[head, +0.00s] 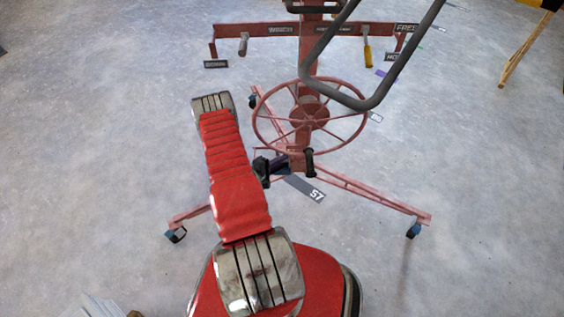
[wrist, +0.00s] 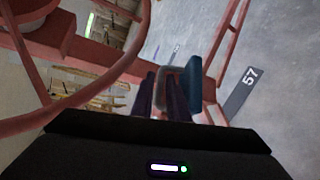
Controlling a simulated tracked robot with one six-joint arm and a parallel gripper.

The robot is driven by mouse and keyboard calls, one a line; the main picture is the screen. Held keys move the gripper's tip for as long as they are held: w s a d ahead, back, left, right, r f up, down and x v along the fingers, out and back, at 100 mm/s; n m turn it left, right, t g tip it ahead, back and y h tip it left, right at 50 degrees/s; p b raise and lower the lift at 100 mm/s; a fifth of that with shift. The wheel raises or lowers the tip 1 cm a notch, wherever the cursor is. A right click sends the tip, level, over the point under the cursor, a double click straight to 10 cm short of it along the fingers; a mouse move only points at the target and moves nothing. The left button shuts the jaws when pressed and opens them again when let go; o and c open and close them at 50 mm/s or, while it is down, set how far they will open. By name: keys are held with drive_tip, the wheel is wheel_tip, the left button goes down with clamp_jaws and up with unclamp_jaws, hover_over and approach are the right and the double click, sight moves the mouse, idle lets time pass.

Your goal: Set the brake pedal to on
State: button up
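The red panel lift (head: 307,70) stands ahead of me, with a large red handwheel (head: 258,133) on its column. My gripper (head: 282,166) is low at the foot of the lift, just below the handwheel and beside the "57" plate. In the wrist view, two dark purple fingers (wrist: 160,95) point ahead, close together; whether they are apart or shut is unclear. A blue piece with a grey bracket (wrist: 196,80) is just beyond and right of the fingertips. It may be the brake pedal or a caster; contact cannot be told. No marked pedal is clearly readable.
The "57" plate (head: 305,187) lies by the lift's base. Red legs with casters (head: 413,230) spread toward me. A grey bar frame (head: 362,103) reaches over the handwheel. A grey lever (head: 243,44) and yellow lever (head: 367,52) hang from the crossbar.

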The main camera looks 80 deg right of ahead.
clamp_jaws()
